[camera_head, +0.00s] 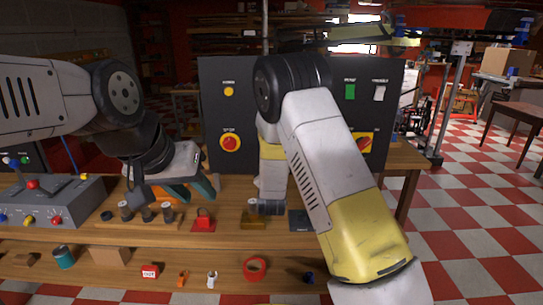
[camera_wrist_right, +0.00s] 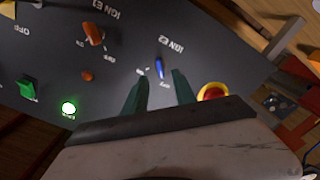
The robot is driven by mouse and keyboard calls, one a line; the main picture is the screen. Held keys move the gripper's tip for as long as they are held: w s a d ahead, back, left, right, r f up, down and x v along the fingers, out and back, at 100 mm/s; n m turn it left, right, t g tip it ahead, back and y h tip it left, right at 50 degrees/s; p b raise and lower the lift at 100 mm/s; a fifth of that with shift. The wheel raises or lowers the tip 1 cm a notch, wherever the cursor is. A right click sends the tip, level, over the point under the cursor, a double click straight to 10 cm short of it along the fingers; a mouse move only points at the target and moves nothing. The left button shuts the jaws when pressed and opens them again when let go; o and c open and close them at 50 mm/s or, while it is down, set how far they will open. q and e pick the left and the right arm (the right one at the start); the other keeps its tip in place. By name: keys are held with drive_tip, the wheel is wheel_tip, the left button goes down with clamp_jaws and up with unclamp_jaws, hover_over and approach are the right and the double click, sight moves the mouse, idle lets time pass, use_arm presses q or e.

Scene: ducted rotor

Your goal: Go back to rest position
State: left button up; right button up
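My left gripper (camera_head: 190,191) hangs over the left part of the wooden workbench, above a row of small parts. Its teal fingers look apart, with nothing clearly held between them. My right arm rises from the lower right of the head view, bends at a high elbow and comes down before the black panel (camera_head: 225,100); its gripper is hidden there. In the right wrist view, my right gripper (camera_wrist_right: 160,82) has two dark green fingers apart and empty. They point at the dark panel, with a blue toggle (camera_wrist_right: 159,67) under the IGN E2 label showing between the tips.
A grey control box (camera_head: 55,203) stands at the left on the workbench (camera_head: 120,235). A red emergency button (camera_wrist_right: 212,93) is close to the right finger. A lower shelf holds a red ring (camera_head: 254,268) and small parts. Checkered floor is open at the right.

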drive_tip(key=shift+s, duration=0.2)
drive_tip(key=s+d+r+m+g+y, duration=0.3)
drive_tip(key=s+d+r+m+g, duration=0.35)
drive_tip(key=s+r, duration=0.6)
drive_tip(key=s+d+g, duration=0.2)
drive_tip(key=s+d, duration=0.2)
drive_tip(key=s, duration=0.9)
drive_tip(key=s+d+r+m+g, duration=0.1)
drive_tip(key=s+d+g, duration=0.2)
drive_tip(key=s, duration=1)
drive_tip(key=shift+s+d+h, duration=0.35)
drive_tip(key=shift+d+h, duration=0.05)
drive_tip(key=shift+d, duration=0.05)
